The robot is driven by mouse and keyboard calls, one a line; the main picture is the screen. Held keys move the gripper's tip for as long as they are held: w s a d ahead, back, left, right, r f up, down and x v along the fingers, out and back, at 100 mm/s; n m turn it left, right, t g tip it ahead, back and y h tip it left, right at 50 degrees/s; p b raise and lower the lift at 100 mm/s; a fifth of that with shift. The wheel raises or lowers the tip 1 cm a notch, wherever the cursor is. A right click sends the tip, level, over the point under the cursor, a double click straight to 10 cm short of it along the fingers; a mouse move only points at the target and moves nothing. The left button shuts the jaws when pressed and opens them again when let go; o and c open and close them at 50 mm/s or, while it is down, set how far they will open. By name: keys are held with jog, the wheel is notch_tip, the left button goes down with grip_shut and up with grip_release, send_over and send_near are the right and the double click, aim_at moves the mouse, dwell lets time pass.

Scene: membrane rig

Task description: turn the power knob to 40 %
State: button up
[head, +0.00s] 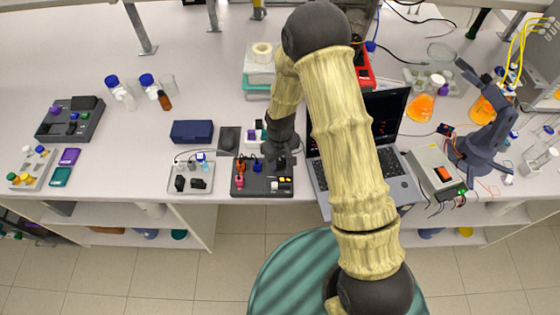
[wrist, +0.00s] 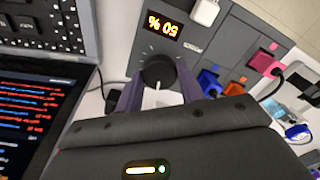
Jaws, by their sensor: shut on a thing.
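The power knob (wrist: 158,70) is a round black dial with a white pointer line, on a dark grey panel (wrist: 215,45) in the wrist view. The orange display (wrist: 163,26) beside it appears upside down and reads 50 %. My gripper (wrist: 157,84) has one purple finger on each side of the knob and is shut on it. In the head view my gripper (head: 279,157) is at the back right of the dark control box (head: 262,190), and I cannot make out the knob there.
Blue, orange and pink plugs (wrist: 236,80) sit on the same panel. An open laptop (head: 395,178) stands close to the right of the box. A tray with black parts (head: 190,178) is at its left, and a dark blue case (head: 192,131) lies behind that tray.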

aim_at(280, 162)
jog(key=shift+n+b, duration=0.4)
jog(key=shift+n, duration=1.1)
jog(key=o, duration=1)
jog(key=shift+r, duration=0.1)
notch_tip(280, 162, up, 17)
jog(key=b, duration=0.3)
jog(key=shift+r, duration=0.15)
